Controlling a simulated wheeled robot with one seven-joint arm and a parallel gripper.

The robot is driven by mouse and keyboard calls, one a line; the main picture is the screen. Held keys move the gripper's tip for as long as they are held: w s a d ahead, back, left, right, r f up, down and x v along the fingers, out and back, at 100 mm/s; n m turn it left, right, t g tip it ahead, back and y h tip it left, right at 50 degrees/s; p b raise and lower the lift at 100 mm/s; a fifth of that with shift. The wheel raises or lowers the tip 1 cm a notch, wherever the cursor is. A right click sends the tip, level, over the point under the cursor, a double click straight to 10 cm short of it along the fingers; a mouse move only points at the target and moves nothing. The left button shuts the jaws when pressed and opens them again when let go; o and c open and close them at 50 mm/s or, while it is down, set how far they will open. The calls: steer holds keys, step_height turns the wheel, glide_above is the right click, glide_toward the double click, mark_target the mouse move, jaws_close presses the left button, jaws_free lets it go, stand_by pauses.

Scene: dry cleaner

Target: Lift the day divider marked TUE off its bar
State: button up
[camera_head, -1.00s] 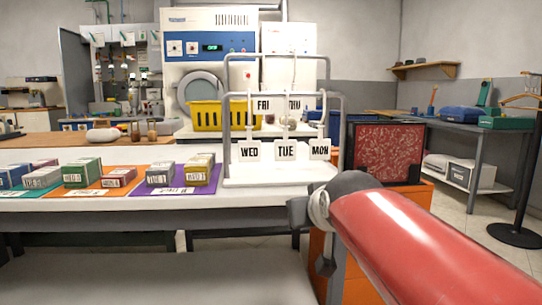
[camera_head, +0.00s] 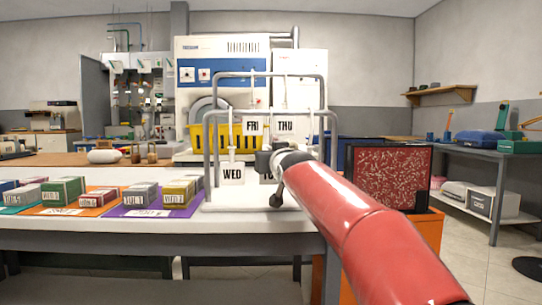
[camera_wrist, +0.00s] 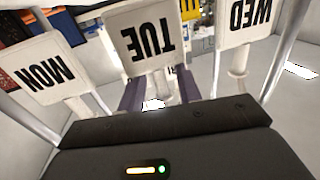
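The TUE divider (camera_wrist: 143,38) is a white tag with black letters, upside down in the wrist view, between the MON (camera_wrist: 43,70) and WED (camera_wrist: 247,22) dividers. My gripper (camera_wrist: 158,88) has its two dark fingers on either side of the white stem of TUE, with gaps showing; it looks open. In the head view my gripper (camera_head: 264,162) is in front of the rack and covers most of TUE (camera_head: 265,178). MON is hidden there behind my arm. WED (camera_head: 232,174) hangs to the left. The front bar (camera_head: 326,115) belongs to a grey rack on a white base.
FRI (camera_head: 253,128) and THU (camera_head: 286,125) dividers hang on the rear bar. Labelled boxes (camera_head: 141,195) stand on coloured mats to the left. A red speckled panel (camera_head: 390,178) stands right of the rack. A yellow basket (camera_head: 200,136) is behind it.

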mark_target(271, 140)
steer(key=shift+w+a, duration=0.1)
steer(key=shift+w, duration=0.3)
jaws_close()
steer(key=shift+r+p, duration=0.35)
steer(key=shift+r, duration=0.5)
step_height(271, 140, up, 2)
steer(key=shift+r+p, duration=0.25)
steer(key=shift+p, duration=0.25)
steer(key=s+d+b, duration=0.1)
steer(key=s+b, duration=0.1)
steer(key=s, duration=0.7)
steer(key=s+d+b, duration=0.2)
steer(key=s+b, duration=0.1)
steer(key=s, duration=0.5)
steer(key=shift+s+d+f, duration=0.25)
steer(key=shift+s+f, duration=0.1)
